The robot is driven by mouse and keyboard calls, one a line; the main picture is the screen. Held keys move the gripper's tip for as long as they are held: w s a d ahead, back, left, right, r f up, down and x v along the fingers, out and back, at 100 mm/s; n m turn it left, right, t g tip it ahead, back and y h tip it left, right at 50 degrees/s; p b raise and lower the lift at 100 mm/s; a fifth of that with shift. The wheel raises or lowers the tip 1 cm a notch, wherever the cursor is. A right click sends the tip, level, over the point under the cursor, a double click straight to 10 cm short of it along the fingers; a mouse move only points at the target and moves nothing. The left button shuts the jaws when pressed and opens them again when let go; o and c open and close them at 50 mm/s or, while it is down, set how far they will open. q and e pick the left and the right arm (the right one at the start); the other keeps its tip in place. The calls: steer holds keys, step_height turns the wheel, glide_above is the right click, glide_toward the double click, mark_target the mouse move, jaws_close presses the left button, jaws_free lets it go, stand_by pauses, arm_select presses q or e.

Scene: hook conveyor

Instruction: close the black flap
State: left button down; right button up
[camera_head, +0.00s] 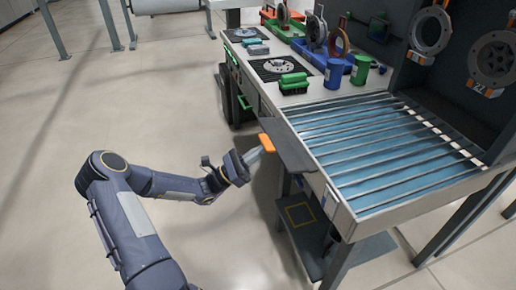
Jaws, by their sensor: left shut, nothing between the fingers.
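The black flap (287,146) is at the left side of the roller table, at the near end of the workbench. It looks like a dark flat plate jutting out to the left from the table edge, roughly level. An orange tab (266,142) is at its outer left edge. My left gripper (256,153) is shut and empty, its tips close beside the orange tab. I cannot tell if the tips touch it. My right gripper is not in view.
The roller conveyor (385,150) lies right of the flap. A green block (293,82), blue cup (333,73) and green cup (360,69) stand on the bench behind. A lower shelf (299,214) is below the flap.

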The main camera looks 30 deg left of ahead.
mark_target(275, 142)
arm_select(q)
steer(key=w+d+r+g+y+p, duration=0.1)
steer(key=r+g+y+p, duration=0.1)
steer(key=p, duration=0.5)
steer(key=w+d+r+g+y+p, duration=0.1)
steer(key=r+g+y+p, duration=0.1)
steer(key=r+g+p, duration=0.2)
steer(key=w+d+r+g+y+p, duration=0.1)
steer(key=r+g+y+p, duration=0.2)
steer(key=p, duration=0.7)
steer(key=shift+w+r, duration=0.1)
steer(key=shift+r, duration=0.85)
steer(key=shift+w+d+r+g+y+p, duration=0.1)
steer(key=shift+w+d+g+y+p, duration=0.2)
steer(key=shift+w+y+p, duration=0.2)
steer(key=shift+w+d+r, duration=0.3)
steer(key=shift+w+d, duration=0.3)
steer(key=shift+w, duration=0.1)
steer(key=shift+r, duration=0.1)
steer(key=shift+w+d, duration=0.1)
steer(key=shift+d, duration=0.05)
